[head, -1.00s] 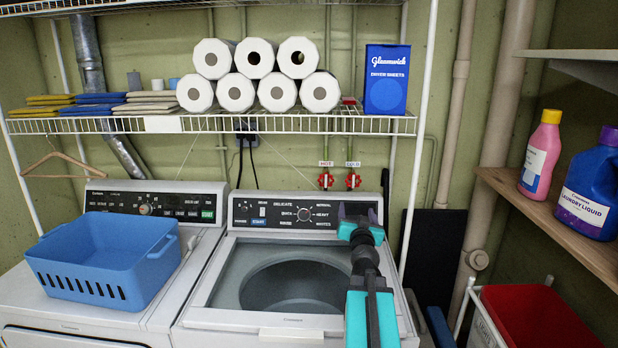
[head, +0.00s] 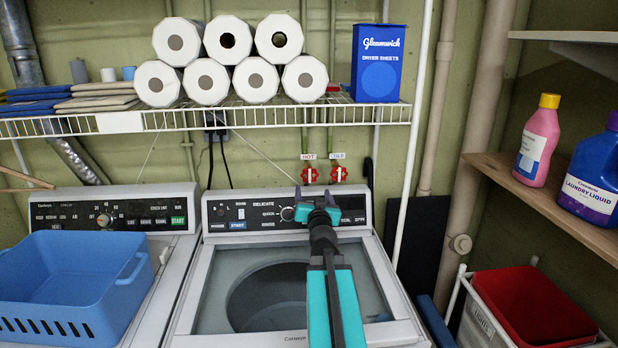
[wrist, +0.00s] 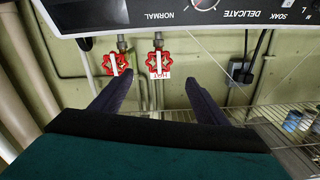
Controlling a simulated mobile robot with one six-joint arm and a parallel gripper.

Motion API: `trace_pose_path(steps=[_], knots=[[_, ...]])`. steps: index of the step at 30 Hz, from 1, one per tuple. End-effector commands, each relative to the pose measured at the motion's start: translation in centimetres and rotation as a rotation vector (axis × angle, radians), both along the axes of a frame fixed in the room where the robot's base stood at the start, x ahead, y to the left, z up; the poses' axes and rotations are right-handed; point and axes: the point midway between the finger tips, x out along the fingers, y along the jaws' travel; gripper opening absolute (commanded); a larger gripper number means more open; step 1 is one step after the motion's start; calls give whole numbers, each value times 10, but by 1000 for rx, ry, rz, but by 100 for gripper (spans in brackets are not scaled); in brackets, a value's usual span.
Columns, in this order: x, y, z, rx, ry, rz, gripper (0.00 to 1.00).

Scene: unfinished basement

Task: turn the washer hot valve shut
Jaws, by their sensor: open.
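The hot valve (head: 309,175) is a red round handle with a white bar, on the wall pipe under the wire shelf, below a HOT tag. The matching cold valve (head: 338,174) is just to its right. My gripper (head: 315,196) is open and empty, above the washer's control panel and a little below the valves in the head view. In the upside-down wrist view, the hot valve (wrist: 158,63) appears between and beyond my spread purple fingers (wrist: 158,76), with no contact visible. The cold valve (wrist: 115,62) is left of it there, near the left fingertip.
The washer (head: 205,300) stands below with its lid area facing up, its control panel (head: 255,213) rising in front of the wall. The wire shelf (head: 230,115) holds paper rolls and a blue dryer sheets box (head: 378,62). A blue basket (head: 70,285) sits left.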

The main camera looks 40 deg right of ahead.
Motion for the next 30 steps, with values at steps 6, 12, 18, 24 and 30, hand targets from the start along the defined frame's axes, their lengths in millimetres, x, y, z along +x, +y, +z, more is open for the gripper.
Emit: trace_pose_path(steps=[6,12,18,24,30], knots=[[0,-3,0,0,0,-2,68],[5,-9,0,0,0,-4,68],[16,-19,0,0,0,-5,68],[28,-30,0,0,0,-5,68],[40,-40,0,0,0,-6,68]])
